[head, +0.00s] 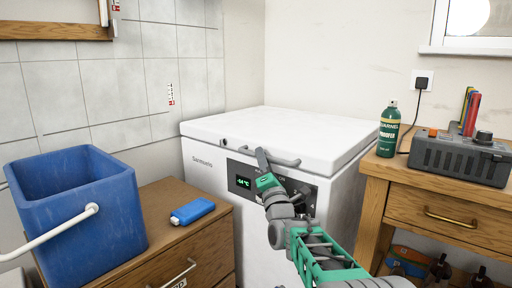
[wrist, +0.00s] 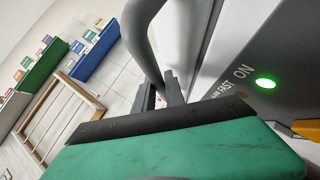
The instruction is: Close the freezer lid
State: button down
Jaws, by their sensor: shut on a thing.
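The white chest freezer (head: 210,175) stands against the back wall in the head view. Its white lid (head: 285,124) lies flat and level over the body; I see no clear gap at the front. A grey bar handle (head: 285,162) is on the lid's front edge. My gripper (head: 263,161) is at the left part of this handle. In the wrist view, the fingers (wrist: 162,93) are shut on the grey handle (wrist: 146,40). The dark control panel (head: 270,185) is partly hidden by my arm, and its display glows green. A green light (wrist: 265,83) shows beside "ON" in the wrist view.
The lid's top is clear.

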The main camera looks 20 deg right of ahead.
jog(key=shift+d+f, duration=0.15)
jog(key=shift+f, duration=0.6)
jog(key=shift+w, duration=0.1)
jog(key=c, duration=1.7)
grip_release()
jog(key=shift+f, duration=0.1)
jog(key=v, duration=0.7)
jog(key=shift+s, duration=0.5)
jog(key=shift+r, duration=0.25)
